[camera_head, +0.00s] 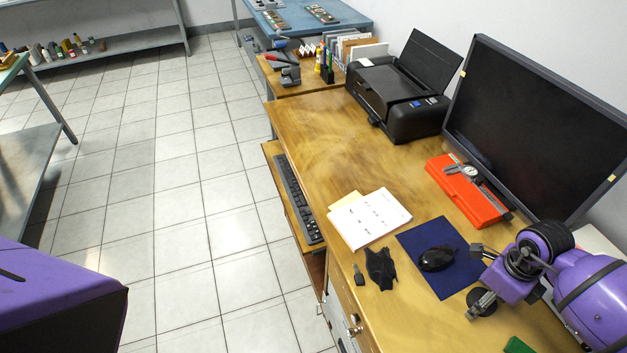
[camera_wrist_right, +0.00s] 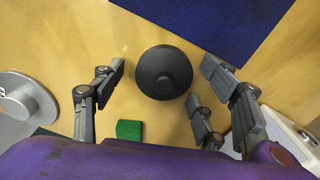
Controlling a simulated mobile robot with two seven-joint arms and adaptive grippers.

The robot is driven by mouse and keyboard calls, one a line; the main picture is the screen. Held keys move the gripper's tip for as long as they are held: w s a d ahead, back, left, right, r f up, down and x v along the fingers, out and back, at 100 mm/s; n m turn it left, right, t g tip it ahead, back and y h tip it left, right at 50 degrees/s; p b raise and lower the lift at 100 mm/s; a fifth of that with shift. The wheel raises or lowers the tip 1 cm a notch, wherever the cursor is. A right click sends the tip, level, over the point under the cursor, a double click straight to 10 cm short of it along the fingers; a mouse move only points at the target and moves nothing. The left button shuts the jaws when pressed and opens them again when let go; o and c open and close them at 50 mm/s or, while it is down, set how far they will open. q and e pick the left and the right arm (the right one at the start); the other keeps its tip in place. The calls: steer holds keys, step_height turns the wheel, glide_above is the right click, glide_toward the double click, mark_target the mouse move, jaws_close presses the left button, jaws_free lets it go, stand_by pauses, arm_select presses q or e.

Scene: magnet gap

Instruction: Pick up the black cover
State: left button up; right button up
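The black cover (camera_wrist_right: 164,72) is a round dark disc with a raised knob. It lies on the wooden desk (camera_wrist_right: 120,30) near the blue mat (camera_wrist_right: 215,25). My right gripper (camera_wrist_right: 163,95) is open above it in the wrist view, with fingers to the left and right of the cover and a visible gap on each side. In the head view my right gripper (camera_head: 482,277) hangs over the desk at the lower right, and the cover (camera_head: 483,303) shows partly behind its fingers. My left gripper is not in view.
A green block (camera_wrist_right: 129,130) and a silver disc with a knob (camera_wrist_right: 22,100) lie near the cover. A mouse (camera_head: 436,259) rests on the blue mat. The monitor (camera_head: 540,125) and an orange case with a caliper (camera_head: 465,190) stand behind.

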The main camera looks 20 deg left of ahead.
steer(key=c, duration=0.8)
steer(key=shift+r, duration=0.15)
steer(key=shift+c, duration=0.2)
